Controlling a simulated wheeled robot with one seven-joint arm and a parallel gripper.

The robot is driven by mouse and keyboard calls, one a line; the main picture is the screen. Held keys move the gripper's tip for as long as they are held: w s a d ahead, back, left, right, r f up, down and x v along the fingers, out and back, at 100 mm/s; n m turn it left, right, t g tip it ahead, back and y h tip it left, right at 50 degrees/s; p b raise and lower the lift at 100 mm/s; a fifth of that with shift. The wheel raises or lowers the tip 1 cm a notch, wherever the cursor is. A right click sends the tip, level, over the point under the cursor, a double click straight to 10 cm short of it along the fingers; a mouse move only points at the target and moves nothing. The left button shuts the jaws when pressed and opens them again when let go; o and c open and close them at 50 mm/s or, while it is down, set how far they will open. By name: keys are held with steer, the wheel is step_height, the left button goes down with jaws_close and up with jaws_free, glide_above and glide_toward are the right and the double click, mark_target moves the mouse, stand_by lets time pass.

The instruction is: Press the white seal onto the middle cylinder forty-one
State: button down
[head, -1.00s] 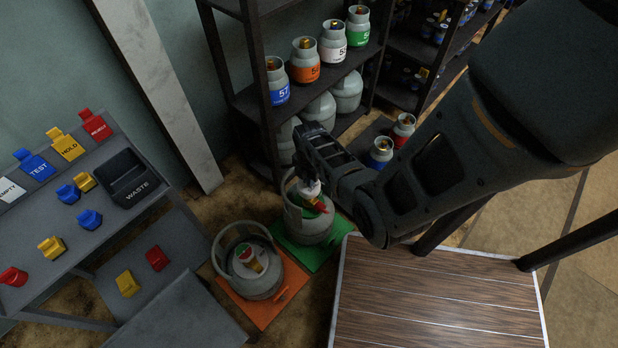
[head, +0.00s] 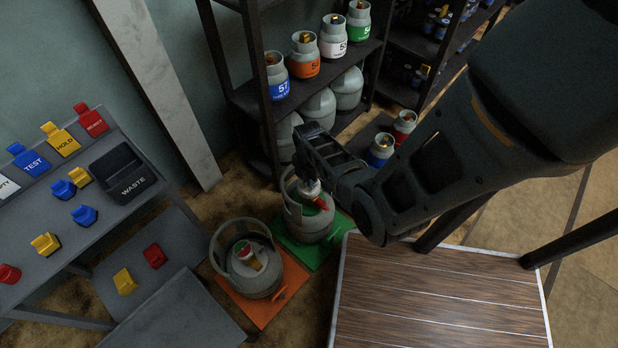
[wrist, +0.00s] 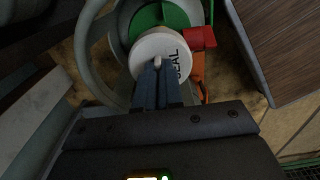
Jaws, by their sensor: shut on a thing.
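The white seal (wrist: 160,56) is a round cap lettered "SEAL" and is held between the fingers of my gripper (wrist: 157,80). It also shows in the head view (head: 310,188), partly hidden by my gripper (head: 308,172). Under it is a grey gas cylinder (head: 309,222) with a round collar, standing on a green platform (head: 294,256). The cylinder's collar (wrist: 93,45) and a red part (wrist: 200,38) beside the seal show in the wrist view. The seal is over the valve area inside the collar; I cannot tell if it touches.
A second grey cylinder (head: 232,278) stands close by on an orange platform (head: 257,312). A wooden-topped platform (head: 440,295) is at the right. A shelf of cylinders (head: 300,90) stands behind. A grey table (head: 62,215) with coloured clips and a waste bin (head: 122,172) is at the left.

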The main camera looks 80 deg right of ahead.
steer(key=shift+f, duration=0.35)
steer(key=c, duration=1.2)
jaws_free()
step_height(320, 180, up, 8)
steer(key=shift+f+p, duration=0.1)
steer(key=shift+p, duration=1)
